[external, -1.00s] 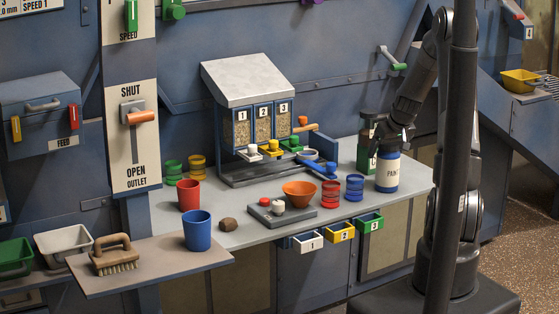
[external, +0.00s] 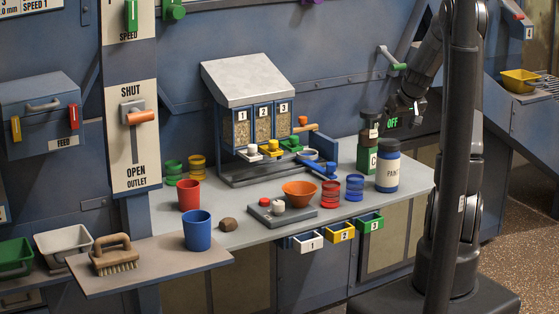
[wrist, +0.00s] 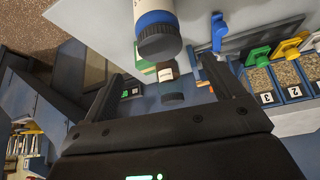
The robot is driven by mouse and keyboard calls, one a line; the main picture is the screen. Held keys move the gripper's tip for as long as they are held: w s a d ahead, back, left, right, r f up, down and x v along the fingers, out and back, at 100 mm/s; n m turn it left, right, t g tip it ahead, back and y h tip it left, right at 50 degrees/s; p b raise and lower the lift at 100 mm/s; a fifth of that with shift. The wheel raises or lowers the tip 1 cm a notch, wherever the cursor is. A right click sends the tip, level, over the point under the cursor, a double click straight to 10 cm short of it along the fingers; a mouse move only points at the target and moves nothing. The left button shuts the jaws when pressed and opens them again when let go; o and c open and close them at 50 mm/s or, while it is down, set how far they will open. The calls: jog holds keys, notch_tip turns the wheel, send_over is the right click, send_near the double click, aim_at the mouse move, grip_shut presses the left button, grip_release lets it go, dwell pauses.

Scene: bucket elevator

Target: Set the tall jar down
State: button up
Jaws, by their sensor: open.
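A tall white jar with blue bands and a dark-topped lid, labelled PAINT (external: 388,172), stands upright on the grey bench near its right end. It also shows in the wrist view (wrist: 157,28) at the top, lid toward me. My gripper (external: 410,112) is above and slightly right of the jar, apart from it. In the wrist view my gripper (wrist: 162,74) has its two fingers wide apart with nothing held between them. The jar lies beyond the fingertips.
A brown bottle with a black cap (external: 370,127) stands close behind-left of the jar, at a green block (external: 366,158). An orange bowl (external: 299,191) is further left. The bench's right edge is close.

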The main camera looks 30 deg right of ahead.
jog(key=s+a+r+n, duration=0.1)
jog(key=s+a+r, duration=0.4)
jog(key=a, duration=0.4)
jog(key=s+a+r, duration=0.6)
jog(key=a, duration=0.3)
jog(key=s+a, duration=0.4)
jog(key=s, duration=0.4)
jog(key=s+a+y, duration=0.1)
jog(key=s+a, duration=0.3)
jog(key=s, duration=0.4)
jog(key=shift+a+r+n, duration=0.4)
jog(key=shift+r, duration=0.05)
